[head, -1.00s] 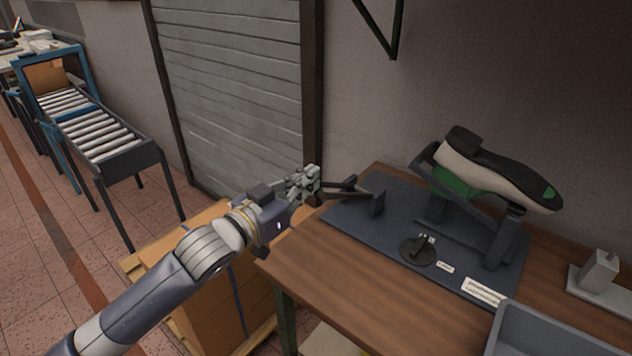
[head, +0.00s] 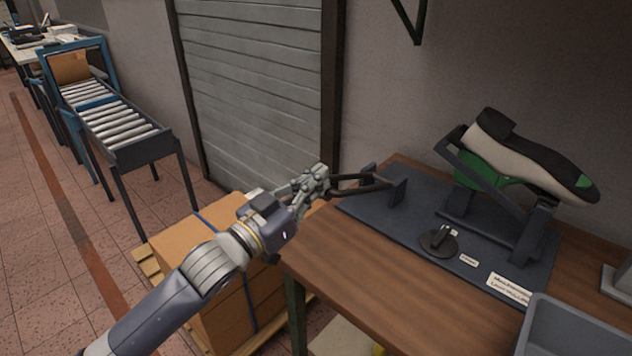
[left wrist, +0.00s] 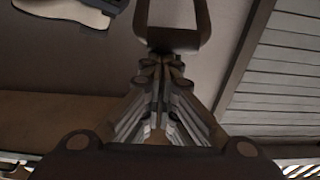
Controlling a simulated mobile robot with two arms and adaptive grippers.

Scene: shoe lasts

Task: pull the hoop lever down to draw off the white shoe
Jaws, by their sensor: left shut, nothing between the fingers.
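The white shoe (head: 530,158), with a black sole, sits sole up and tilted on a green last (head: 483,165) in a dark stand. The dark hoop lever (head: 362,188) juts left from a block on the base plate. My left gripper (head: 323,177) is at the hoop's free left end with its fingers shut and empty. In the left wrist view the hoop lever (left wrist: 172,40) rises just beyond the fingertips (left wrist: 160,66); I cannot tell whether they touch it. Part of the shoe (left wrist: 70,12) shows at the top left there. My right gripper is not in view.
The dark base plate (head: 375,213) lies on a wooden table (head: 370,280) and carries a round black knob (head: 438,241) and small labels. A grey bin (head: 575,330) is at the front right. Cardboard boxes (head: 185,240) stand below my left arm. The wall is close behind.

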